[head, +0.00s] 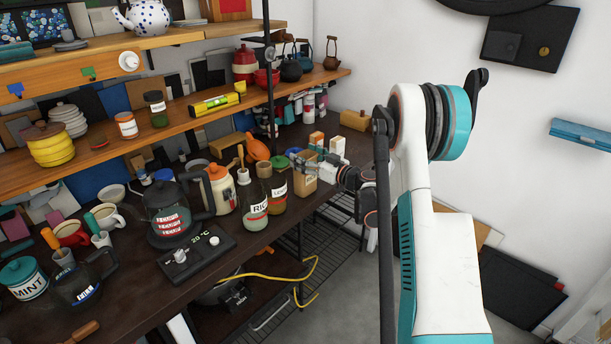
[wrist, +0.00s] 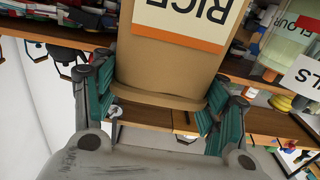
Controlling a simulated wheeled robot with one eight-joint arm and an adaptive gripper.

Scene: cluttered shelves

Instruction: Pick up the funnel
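An orange object that looks like the funnel (head: 256,149) sits toward the back of the dark counter in the head view, behind the jars. Its lower part is partly hidden. My gripper (head: 303,161) is to its right, over the counter's right end by a brown package. In the wrist view my gripper (wrist: 165,108) has its teal fingers spread wide, with a brown package labelled RICE (wrist: 172,60) showing upside down between and beyond them. I cannot tell whether the fingers touch this package. I cannot make out the funnel in the wrist view.
A RICE bottle (head: 254,206), a jar with a green lid (head: 277,190) and a white canister (head: 220,190) crowd the counter in front of the orange object. A wooden shelf (head: 190,122) runs above. Floor (head: 345,270) is open to the right.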

